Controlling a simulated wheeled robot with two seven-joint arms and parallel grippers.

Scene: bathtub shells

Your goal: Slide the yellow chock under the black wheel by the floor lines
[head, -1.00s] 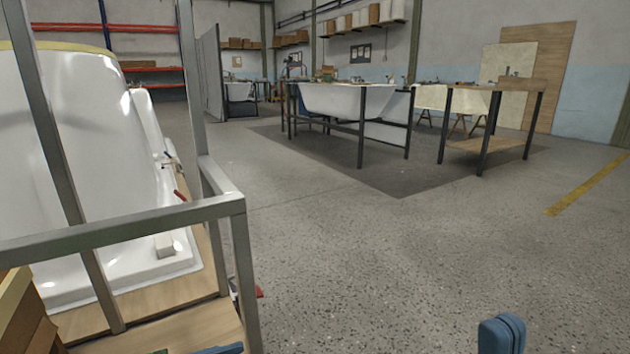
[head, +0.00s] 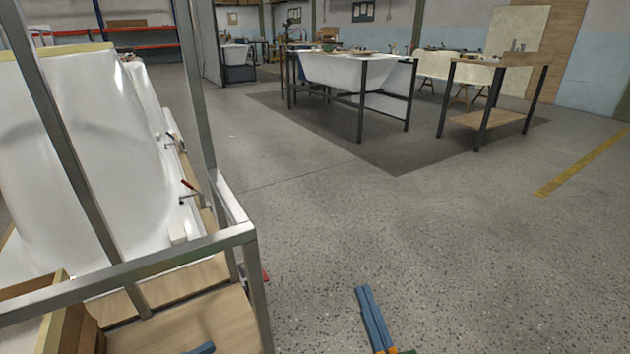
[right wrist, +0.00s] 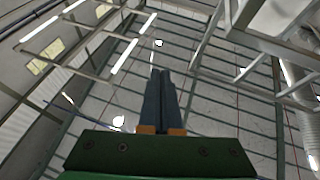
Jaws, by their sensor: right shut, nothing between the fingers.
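I do not make out the yellow chock or the black wheel in either view. A yellow floor line (head: 582,162) runs along the concrete at the right of the head view. My right gripper (head: 362,288) is shut and empty, low in the middle of the head view over bare floor. In the right wrist view its blue fingers (right wrist: 160,72) lie together, with ceiling beams behind them. A blue tip of my left gripper (head: 201,348) shows at the bottom edge; the rest is out of frame.
A metal-framed cart (head: 250,290) with a wooden deck stands close at the left, with a white tub shell (head: 85,150) beyond it. A small red part (head: 265,275) shows by its post. A tub on a stand (head: 345,75) and a workbench (head: 490,85) are farther back. The middle floor is open.

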